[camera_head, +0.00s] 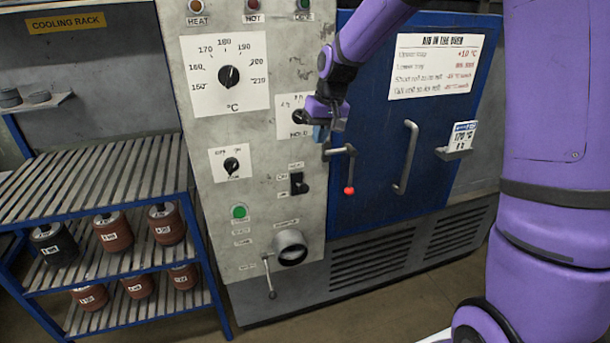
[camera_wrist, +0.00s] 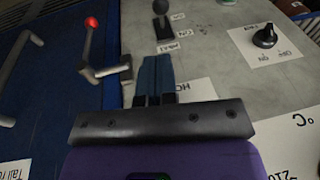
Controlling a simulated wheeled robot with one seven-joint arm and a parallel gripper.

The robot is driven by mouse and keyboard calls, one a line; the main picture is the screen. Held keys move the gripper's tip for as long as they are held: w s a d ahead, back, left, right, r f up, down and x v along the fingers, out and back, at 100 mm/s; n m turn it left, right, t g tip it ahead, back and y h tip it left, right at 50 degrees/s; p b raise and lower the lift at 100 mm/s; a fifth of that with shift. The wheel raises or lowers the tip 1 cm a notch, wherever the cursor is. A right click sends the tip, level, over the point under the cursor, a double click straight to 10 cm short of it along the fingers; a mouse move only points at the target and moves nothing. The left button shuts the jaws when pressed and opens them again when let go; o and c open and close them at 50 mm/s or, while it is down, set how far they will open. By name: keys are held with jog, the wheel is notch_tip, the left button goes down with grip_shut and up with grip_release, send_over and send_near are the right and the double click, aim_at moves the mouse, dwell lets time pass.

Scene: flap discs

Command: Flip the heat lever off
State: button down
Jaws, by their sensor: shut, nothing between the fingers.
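The heat lever (camera_head: 298,183) is a small black lever on a dark plate, low on the grey control panel, below a HEAT label with ON/OFF marks beside it. In the wrist view the lever (camera_wrist: 162,24) lies beyond my fingertips, its rounded knob near the top edge. I cannot tell for sure which setting it is at. My gripper (camera_head: 320,132) is above the lever, in front of the panel near the HOLD dial. Its blue fingers (camera_wrist: 154,78) are together and empty, pointing towards the lever and apart from it.
The door latch with a red knob (camera_head: 349,189) sticks out just right of the lever, and the door handle (camera_head: 406,157) is farther right. A small dial (camera_head: 232,165) and green button (camera_head: 239,212) are left. A round port (camera_head: 291,248) is below. The cooling rack (camera_head: 95,180) stands left.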

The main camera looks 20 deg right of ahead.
aim_at(305, 184)
jog(key=shift+w+f, duration=0.4)
jog(key=shift+w, duration=0.15)
jog(key=shift+f, duration=0.15)
jog(key=x, duration=1.3)
jog(key=shift+a+f, duration=0.15)
jog(key=shift+f, duration=0.2)
